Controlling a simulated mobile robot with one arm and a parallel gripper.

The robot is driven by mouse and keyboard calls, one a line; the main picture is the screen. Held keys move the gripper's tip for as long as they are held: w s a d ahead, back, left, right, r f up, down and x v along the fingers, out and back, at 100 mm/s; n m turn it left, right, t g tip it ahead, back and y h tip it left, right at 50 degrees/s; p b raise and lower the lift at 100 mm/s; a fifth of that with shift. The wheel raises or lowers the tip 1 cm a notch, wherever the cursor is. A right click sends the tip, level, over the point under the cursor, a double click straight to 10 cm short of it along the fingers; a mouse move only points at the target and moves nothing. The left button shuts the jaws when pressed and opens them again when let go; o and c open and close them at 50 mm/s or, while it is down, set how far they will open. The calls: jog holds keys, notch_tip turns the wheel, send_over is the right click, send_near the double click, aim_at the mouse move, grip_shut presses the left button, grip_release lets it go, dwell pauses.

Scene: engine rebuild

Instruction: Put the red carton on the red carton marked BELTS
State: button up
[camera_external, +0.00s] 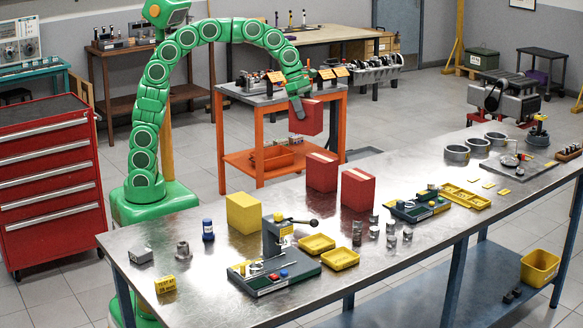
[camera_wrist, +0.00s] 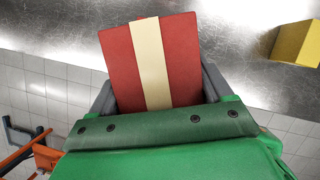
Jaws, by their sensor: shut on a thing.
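My gripper (camera_external: 299,106) is shut on a red carton (camera_external: 312,118), held in the air above and beyond the far edge of the metal workbench. In the wrist view this carton (camera_wrist: 118,62) has a cream stripe across it and sits between the two grey fingers. Two more red cartons stand on the bench below: a rear one (camera_external: 322,173) with a pale stripe on top, and a front one (camera_external: 357,191) just to its right, also with a pale stripe. I cannot read any BELTS marking on either.
A yellow carton (camera_external: 243,213) stands left of the red ones on the workbench (camera_external: 205,270); it also shows in the wrist view (camera_wrist: 298,42). Yellow trays (camera_external: 317,243), a small press (camera_external: 277,240) and several metal cylinders lie nearby. An orange cart (camera_external: 262,160) stands behind the bench.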

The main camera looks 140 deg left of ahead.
aim_at(322, 126)
jog(key=w+a+f, duration=0.1)
jog(key=f, duration=0.1)
jog(key=w+a+f, duration=0.1)
jog(key=a+f, duration=0.1)
jog(key=w+a+f, duration=0.1)
jog(key=f, duration=0.1)
jog(key=shift+w+a+f, duration=0.15)
jog(key=shift+w+a, duration=0.2)
jog(key=shift+w+a+f, duration=0.1)
jog(key=shift+f, duration=1.5)
jog(key=shift+f, duration=0.15)
jog(key=o, duration=1.2)
jog(key=v, duration=1.2)
